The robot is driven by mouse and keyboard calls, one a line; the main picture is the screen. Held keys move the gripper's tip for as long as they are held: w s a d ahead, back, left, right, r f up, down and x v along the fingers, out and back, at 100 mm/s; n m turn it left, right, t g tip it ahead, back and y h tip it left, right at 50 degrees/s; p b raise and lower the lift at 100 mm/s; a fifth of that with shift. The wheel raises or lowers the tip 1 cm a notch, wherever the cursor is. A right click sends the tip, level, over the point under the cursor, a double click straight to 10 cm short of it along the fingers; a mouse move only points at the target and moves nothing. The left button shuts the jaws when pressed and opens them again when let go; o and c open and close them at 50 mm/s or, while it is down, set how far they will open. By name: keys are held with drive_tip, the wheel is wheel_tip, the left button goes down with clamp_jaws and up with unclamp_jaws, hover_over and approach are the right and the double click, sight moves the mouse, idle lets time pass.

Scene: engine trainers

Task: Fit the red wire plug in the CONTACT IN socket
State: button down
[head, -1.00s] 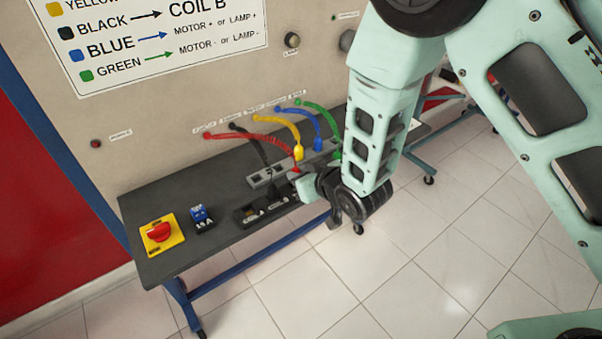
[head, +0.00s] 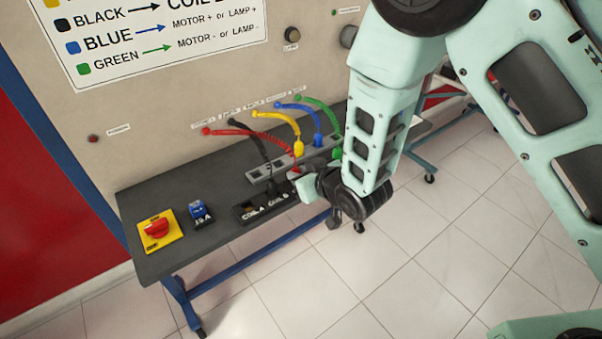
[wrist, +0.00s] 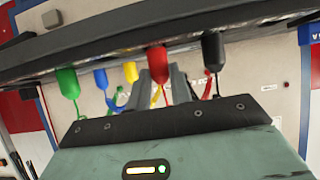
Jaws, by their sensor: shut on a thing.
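The red wire (head: 240,132) runs from the wall panel toward my gripper (head: 296,177) at the bench. In the wrist view the red plug (wrist: 157,64) is at my gripper's fingers (wrist: 174,85), which are shut on it. In the head view the gripper is low over the bench, just right of the block marked COIL A and COIL B (head: 250,212). I cannot make out a CONTACT IN label; the wrist and gripper cover that part of the bench.
A grey holder strip (head: 262,173) crosses the bench behind the gripper. Yellow (head: 299,148), blue (head: 318,140) and black (wrist: 213,50) plugs are close by; a green plug (wrist: 68,82) is farther along. A red rotary switch (head: 156,228) and blue breaker (head: 200,211) stand left.

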drive_tip(key=c, duration=1.5)
unclamp_jaws()
drive_tip(key=shift+r+p+v, duration=0.2)
drive_tip(key=shift+p+v, duration=0.2)
drive_tip(key=shift+v, duration=0.85)
drive_tip(key=shift+r+p+v, duration=0.2)
drive_tip(key=shift+p+v, duration=0.15)
drive_tip(key=shift+v, duration=0.9)
drive_tip(key=shift+w+a+r, duration=0.1)
drive_tip(key=shift+w, duration=0.05)
drive_tip(key=shift+r+p, duration=0.95)
drive_tip(key=shift+r, duration=0.65)
drive_tip(key=o, duration=0.6)
